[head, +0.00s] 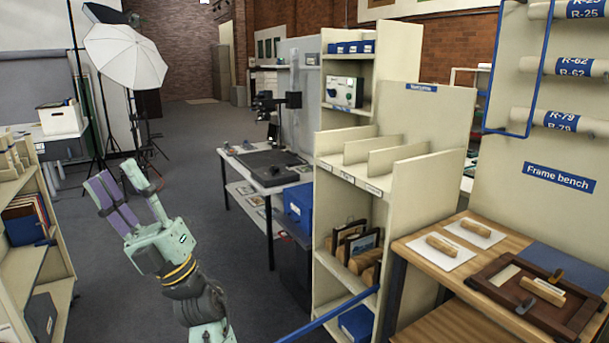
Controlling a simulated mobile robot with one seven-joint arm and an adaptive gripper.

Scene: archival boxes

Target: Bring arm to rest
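My arm reaches up from the bottom of the head view, with my gripper (120,188) at its end, over the open floor left of the middle. The gripper is pale green with dark joints and a yellow band at the wrist. Its two fingers point up and to the left and stand apart, with a gap between them. The left finger shows a purple face. I see no object held between the fingers.
A cream shelf unit (32,262) stands close on the left. On the right are a cream returns shelf (400,185) and a wooden frame bench (440,262). Grey floor (190,135) lies clear between.

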